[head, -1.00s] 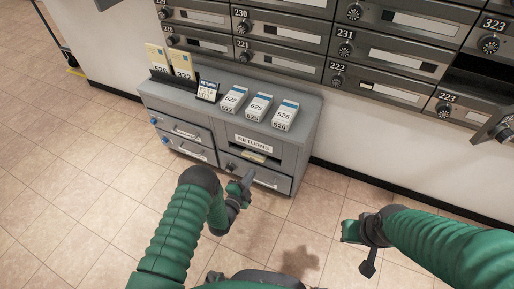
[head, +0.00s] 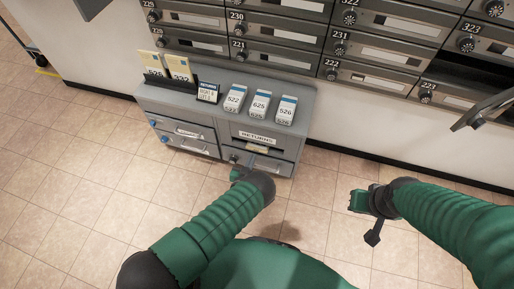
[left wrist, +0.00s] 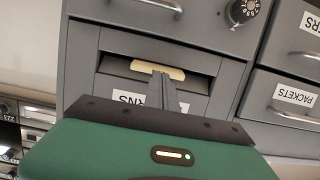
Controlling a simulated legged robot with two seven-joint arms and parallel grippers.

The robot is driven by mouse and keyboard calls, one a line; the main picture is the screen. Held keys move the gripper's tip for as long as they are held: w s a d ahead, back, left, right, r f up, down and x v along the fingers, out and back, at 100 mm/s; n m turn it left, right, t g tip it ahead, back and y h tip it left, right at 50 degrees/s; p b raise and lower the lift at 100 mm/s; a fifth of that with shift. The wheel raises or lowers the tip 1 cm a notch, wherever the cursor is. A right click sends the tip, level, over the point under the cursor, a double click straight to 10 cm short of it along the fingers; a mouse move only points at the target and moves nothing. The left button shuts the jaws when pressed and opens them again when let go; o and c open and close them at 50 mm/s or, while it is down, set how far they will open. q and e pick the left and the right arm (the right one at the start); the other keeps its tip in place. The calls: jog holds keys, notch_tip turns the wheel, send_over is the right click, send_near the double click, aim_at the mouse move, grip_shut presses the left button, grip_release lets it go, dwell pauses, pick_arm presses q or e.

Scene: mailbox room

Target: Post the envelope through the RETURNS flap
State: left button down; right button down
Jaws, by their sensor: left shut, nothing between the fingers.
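The grey cabinet (head: 296,115) carries a RETURNS label (head: 257,137) above a dark slot. The cream envelope (head: 257,149) shows as a narrow strip in that slot; the rest of it is hidden. In the left wrist view, turned upside down, the envelope (left wrist: 157,69) lies in the slot opening, just beyond the fingertips. My left gripper (left wrist: 161,78) is shut and empty, in front of the slot; I cannot tell if it touches the envelope. In the head view the left gripper (head: 237,174) is mostly hidden by my arm. My right gripper (head: 366,215) hangs above the floor, its fingers unclear.
Drawers with handles surround the slot; a PACKETS label (left wrist: 296,95) is on one. White card boxes (head: 260,104) and yellow cards (head: 165,66) stand on top. Numbered mailboxes (head: 280,30) line the wall, with one door (head: 487,108) open at right.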

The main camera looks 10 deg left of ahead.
aim_at(256, 150)
pick_arm(q)
jog(key=shift+w+d+f, duration=0.1)
jog(key=shift+w+d, duration=0.15)
jog(key=shift+w, duration=0.55)
pick_arm(e)
jog(key=shift+d+f, duration=0.3)
jog(key=shift+f, duration=0.25)
pick_arm(q)
jog(key=shift+b, duration=0.3)
pick_arm(e)
jog(key=shift+a, duration=0.1)
